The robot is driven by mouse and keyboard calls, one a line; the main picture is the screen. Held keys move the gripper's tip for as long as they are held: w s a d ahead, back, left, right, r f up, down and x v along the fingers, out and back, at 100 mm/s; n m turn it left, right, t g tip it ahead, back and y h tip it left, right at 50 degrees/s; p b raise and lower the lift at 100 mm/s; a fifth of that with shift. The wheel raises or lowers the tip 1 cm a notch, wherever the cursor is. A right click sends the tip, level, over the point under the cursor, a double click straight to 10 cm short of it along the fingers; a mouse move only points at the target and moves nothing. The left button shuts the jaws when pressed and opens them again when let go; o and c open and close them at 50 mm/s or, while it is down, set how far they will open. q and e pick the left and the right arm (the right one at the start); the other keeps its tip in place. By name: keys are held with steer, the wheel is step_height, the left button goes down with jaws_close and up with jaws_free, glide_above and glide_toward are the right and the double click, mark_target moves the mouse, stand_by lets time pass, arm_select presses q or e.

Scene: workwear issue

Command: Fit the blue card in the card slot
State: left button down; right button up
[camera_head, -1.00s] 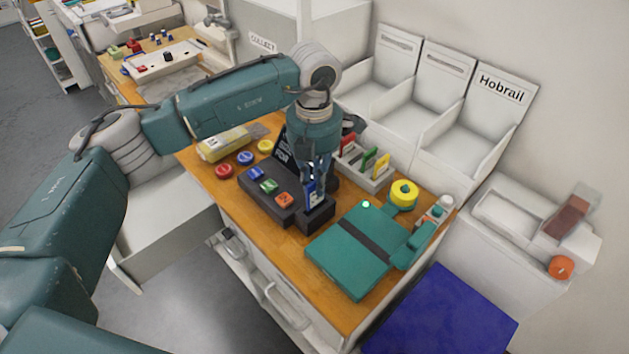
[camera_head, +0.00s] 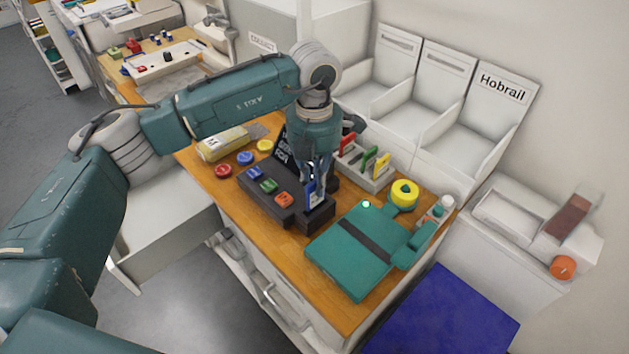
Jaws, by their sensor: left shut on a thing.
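The blue card (camera_head: 311,194) is upright in my left gripper (camera_head: 314,180), which points straight down and is shut on it. The card is at the right end of the black device (camera_head: 272,203), directly over the dark block with the card slot (camera_head: 316,216). The card's lower edge meets the top of this block in the picture; I cannot tell how deep it sits in the slot. Blue, green and orange buttons lie along the device's top. A black display stands behind it, partly hidden by my gripper. My right gripper is not in view.
A white rack (camera_head: 368,178) with red, green and yellow cards stands behind the gripper. Red, blue and yellow discs (camera_head: 245,158) lie left. White bins (camera_head: 465,130) line the back.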

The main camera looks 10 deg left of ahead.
arm_select(q)
steer(key=shift+f+b, duration=1)
steer(key=shift+f, duration=0.15)
steer(key=shift+f+b, duration=0.45)
stand_by(0.4)
steer(key=c, duration=1.7)
jaws_free()
steer(key=shift+o, duration=0.2)
steer(key=shift+r, duration=0.15)
steer(key=shift+r+p, duration=0.45)
steer(key=shift+r, duration=0.2)
steer(key=shift+r+p, duration=1.6)
steer(key=shift+r, duration=2.15)
